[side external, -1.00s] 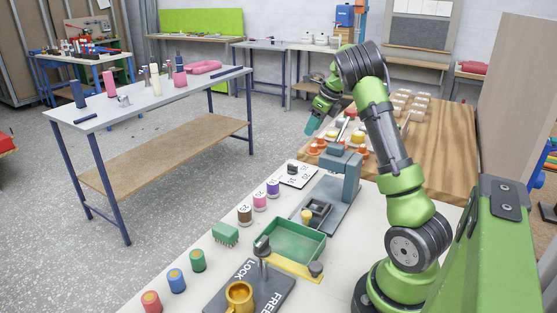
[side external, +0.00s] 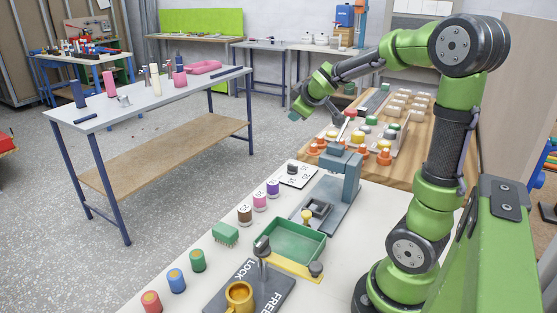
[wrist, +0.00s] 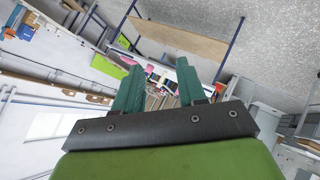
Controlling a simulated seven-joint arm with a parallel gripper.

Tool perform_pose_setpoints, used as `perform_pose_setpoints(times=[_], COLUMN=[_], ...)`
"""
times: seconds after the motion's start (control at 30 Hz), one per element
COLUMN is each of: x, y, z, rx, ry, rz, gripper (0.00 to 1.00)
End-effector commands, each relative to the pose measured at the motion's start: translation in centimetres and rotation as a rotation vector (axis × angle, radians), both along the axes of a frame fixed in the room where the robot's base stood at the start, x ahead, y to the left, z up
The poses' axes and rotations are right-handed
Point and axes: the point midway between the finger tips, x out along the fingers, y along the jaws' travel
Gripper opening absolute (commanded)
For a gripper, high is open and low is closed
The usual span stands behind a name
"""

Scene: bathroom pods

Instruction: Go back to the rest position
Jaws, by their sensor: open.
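My gripper (side external: 298,107) is in the upper middle of the side external view, raised in the air left of the wooden board. In the wrist view its two teal fingers (wrist: 158,90) stand apart with nothing between them. It is open and touches nothing. The wrist view looks out over the room, tilted, with a workbench beyond the fingers.
The white table (side external: 200,232) below holds a green tray (side external: 299,243), a grey press (side external: 342,185), coloured cylinders and a yellow mug (side external: 239,296). The wooden board (side external: 425,150) carries several pods and orange pieces. A separate bench (side external: 125,108) stands left, with clear floor between.

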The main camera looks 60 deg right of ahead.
Motion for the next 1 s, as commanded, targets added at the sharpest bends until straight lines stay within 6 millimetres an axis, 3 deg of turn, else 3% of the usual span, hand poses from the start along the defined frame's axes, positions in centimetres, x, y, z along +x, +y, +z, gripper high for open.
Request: perform_pose_setpoints(times=[0.03, 0.2, 0.3, 0.4, 0.5, 0.6, 1.0], x=[-1.3, -5.8, -8.8, -11.6, -12.9, -13.3, -13.4], y=[4.0, 16.0, 22.4, 27.4, 29.7, 30.5, 30.6], z=[-0.6, -2.8, -3.3, -3.4, -2.8, -2.0, -1.7], rx=[0.168, 0.643, 0.848, 0.974, 0.997, 0.985, 0.985], ry=[-0.040, -0.048, -0.009, 0.026, 0.017, -0.004, -0.014], rz=[-0.064, -0.218, -0.250, -0.228, -0.163, -0.113, -0.101], gripper=[0.40, 0.40, 0.40, 0.40, 0.40, 0.40, 0.40])
